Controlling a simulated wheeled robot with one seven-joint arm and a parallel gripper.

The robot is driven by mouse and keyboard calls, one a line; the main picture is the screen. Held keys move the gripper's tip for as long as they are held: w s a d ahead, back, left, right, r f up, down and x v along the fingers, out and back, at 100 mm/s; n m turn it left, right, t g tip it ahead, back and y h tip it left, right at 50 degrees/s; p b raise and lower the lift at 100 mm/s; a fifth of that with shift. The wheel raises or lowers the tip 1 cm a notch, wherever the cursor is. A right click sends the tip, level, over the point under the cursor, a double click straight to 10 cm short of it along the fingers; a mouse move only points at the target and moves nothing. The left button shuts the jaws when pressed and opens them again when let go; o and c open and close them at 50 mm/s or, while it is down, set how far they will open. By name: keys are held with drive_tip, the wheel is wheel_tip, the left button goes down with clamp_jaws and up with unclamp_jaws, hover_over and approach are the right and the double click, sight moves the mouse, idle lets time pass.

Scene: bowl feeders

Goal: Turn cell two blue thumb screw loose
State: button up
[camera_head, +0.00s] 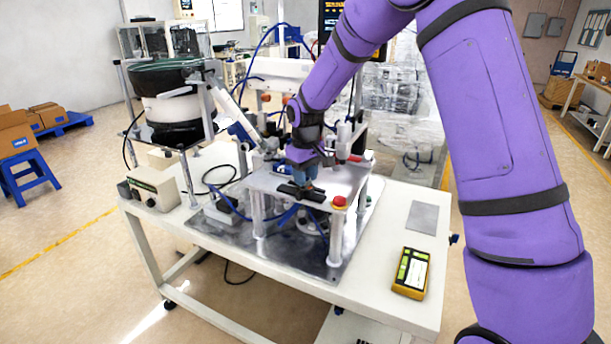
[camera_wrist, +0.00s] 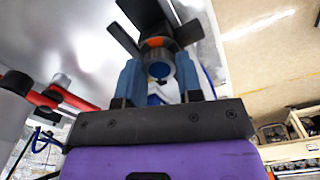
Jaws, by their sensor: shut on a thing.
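My gripper (camera_head: 302,176) points down over the raised metal plate (camera_head: 268,180) of the station on the white table. In the head view the black part (camera_head: 300,193) lies under the fingers, and the thumb screw is mostly hidden by my gripper.
A red button (camera_head: 339,202) stands at the plate's front right corner. A bowl feeder (camera_head: 170,100) stands at the left, with a control box (camera_head: 154,188) below it. A yellow handheld device (camera_head: 411,273) and a grey sheet (camera_head: 422,217) lie at the table's right.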

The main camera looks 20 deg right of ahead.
drive_tip(key=n, duration=0.4)
drive_tip(key=shift+n, duration=0.4)
idle(0.4)
drive_tip(key=o, duration=0.9)
wheel_tip(320, 180, up, 11)
drive_tip(key=shift+f, duration=0.1)
drive_tip(key=shift+s, duration=0.1)
